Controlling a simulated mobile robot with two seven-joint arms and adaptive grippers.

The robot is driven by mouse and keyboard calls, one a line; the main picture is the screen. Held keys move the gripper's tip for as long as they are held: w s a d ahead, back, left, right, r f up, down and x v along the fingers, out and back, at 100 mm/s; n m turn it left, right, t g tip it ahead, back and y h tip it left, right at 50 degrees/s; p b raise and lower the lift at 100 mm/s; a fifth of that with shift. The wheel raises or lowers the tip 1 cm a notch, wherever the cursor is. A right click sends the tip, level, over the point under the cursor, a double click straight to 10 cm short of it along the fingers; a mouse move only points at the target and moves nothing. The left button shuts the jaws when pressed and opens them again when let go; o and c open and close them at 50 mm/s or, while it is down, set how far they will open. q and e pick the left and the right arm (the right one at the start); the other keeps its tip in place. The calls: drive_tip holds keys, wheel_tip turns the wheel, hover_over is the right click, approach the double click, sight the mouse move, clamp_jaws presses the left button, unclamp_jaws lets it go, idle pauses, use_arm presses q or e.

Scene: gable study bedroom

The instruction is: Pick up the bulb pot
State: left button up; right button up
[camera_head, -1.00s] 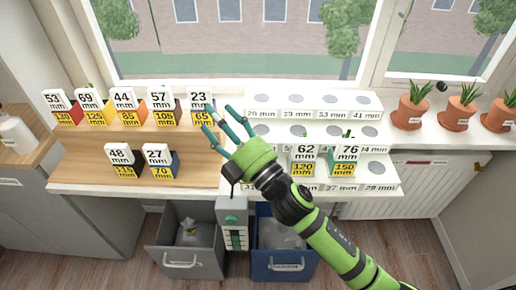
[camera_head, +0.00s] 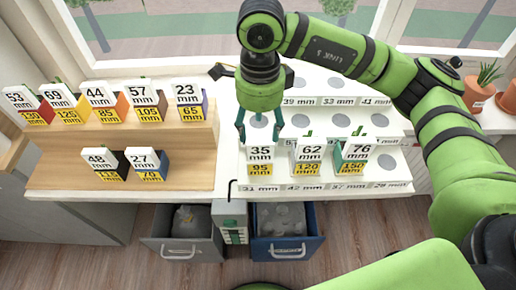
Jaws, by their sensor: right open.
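Several small bulb pots with white-and-coloured number labels stand on the wooden stepped stand and the white tiered rack; which one the task means does not show. On the white rack stand the 35 mm pot (camera_head: 260,159), the 62 mm pot (camera_head: 308,157) and the 76 mm pot (camera_head: 356,156). My right gripper (camera_head: 259,132) points down just above and behind the 35 mm pot. Its teal fingers are apart, one on each side near its top; contact cannot be told. The 23 mm pot (camera_head: 188,101) and 27 mm pot (camera_head: 147,163) are on the wooden stand. My left gripper is out of view.
The wooden stand (camera_head: 60,172) holds several more pots on two levels. The white rack (camera_head: 390,175) has empty round sockets. A grey drawer (camera_head: 176,249) and a blue drawer (camera_head: 288,249) stand open below. Potted plants (camera_head: 478,92) are at right, beyond my arm.

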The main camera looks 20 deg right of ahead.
sight(261, 144)
drive_tip(key=shift+s+d+f, duration=0.1)
drive_tip(key=shift+d+f, duration=0.05)
drive_tip(key=shift+f, duration=0.1)
drive_tip(key=f+p, duration=0.2)
drive_tip(key=f, duration=0.1)
drive_tip(key=f+p, duration=0.1)
drive_tip(key=f, duration=0.1)
drive_tip(key=shift+s+f+p, duration=0.15)
drive_tip(key=shift+s+p, duration=0.2)
drive_tip(key=shift+p, duration=0.05)
drive_tip(key=shift+f, duration=0.45)
clamp_jaws()
